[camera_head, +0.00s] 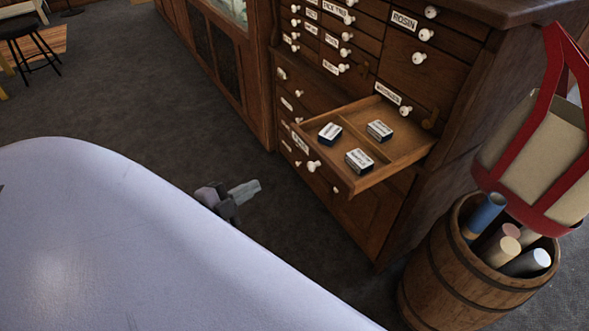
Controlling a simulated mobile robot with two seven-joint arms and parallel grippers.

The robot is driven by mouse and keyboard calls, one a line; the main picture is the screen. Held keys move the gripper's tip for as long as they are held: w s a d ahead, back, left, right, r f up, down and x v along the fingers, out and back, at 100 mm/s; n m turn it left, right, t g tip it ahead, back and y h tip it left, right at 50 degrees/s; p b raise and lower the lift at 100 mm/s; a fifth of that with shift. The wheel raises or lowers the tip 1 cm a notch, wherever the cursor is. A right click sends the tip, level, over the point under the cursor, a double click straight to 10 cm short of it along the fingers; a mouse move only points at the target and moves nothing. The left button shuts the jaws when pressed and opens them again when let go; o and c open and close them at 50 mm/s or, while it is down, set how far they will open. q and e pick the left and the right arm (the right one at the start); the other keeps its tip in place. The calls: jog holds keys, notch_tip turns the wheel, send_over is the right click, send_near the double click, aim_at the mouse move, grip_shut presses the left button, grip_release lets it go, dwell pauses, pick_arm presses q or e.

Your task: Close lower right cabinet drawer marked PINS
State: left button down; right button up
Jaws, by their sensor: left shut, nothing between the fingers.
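The open drawer (372,177) sticks out of the lower right part of a dark wooden cabinet (430,75). It has a white knob on its front and a white label whose text I cannot read. Several small boxes (359,160) lie inside it, with a divider between them. My left gripper (250,190) is shut and empty, left of the drawer and apart from it, low over the dark floor. My right gripper is not in view.
A wooden barrel (450,280) with rolled tubes stands right of the cabinet, beneath a red-framed holder (545,120). A stool (25,30) is far left. Dark floor (130,90) is clear left of the cabinet. My own pale body fills the lower left.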

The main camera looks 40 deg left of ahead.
pick_arm(q)
jog(key=w+a+m+h+b, duration=0.25)
jog(key=a+m+b, duration=0.2)
jog(key=m, duration=0.25)
jog(key=m+h+b, duration=0.2)
jog(key=m+b, duration=0.1)
send_near(305, 147)
jog(key=x, duration=0.5)
jog(key=shift+w+f, duration=0.1)
jog(key=shift+x, duration=0.9)
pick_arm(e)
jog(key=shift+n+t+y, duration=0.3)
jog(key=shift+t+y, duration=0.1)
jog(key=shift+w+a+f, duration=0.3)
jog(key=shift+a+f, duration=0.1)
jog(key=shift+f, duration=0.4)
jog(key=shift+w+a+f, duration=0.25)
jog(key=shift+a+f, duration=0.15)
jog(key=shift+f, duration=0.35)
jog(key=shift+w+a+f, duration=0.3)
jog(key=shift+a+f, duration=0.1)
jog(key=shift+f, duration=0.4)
